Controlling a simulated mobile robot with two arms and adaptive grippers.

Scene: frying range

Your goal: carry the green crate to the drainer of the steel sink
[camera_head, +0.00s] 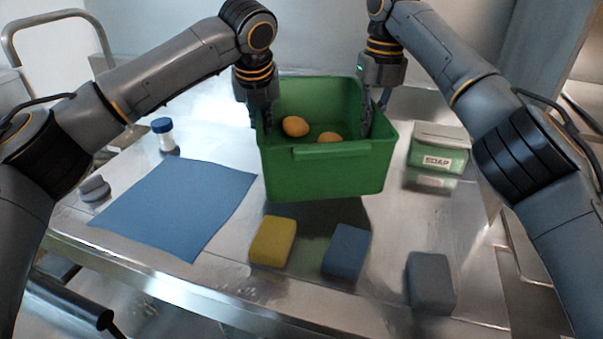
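The green crate (325,172) is in the middle of the head view, upright, with two orange-yellow round items (295,126) inside. My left gripper (262,122) is at the crate's left wall, its fingers around the rim. My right gripper (374,118) is at the right wall, one finger inside and one outside. Both look shut on the walls. A dark shadow lies on the steel below the crate's front, and the crate looks raised a little above the surface. I cannot make out the sink or its drainer.
On the steel table (215,262) lie a blue cloth (175,205), a yellow block (272,241), a blue block (347,251) and a grey block (430,282). A blue-capped shaker (164,135) and grey discs (94,188) are left. A soap box (438,150) is close on the right.

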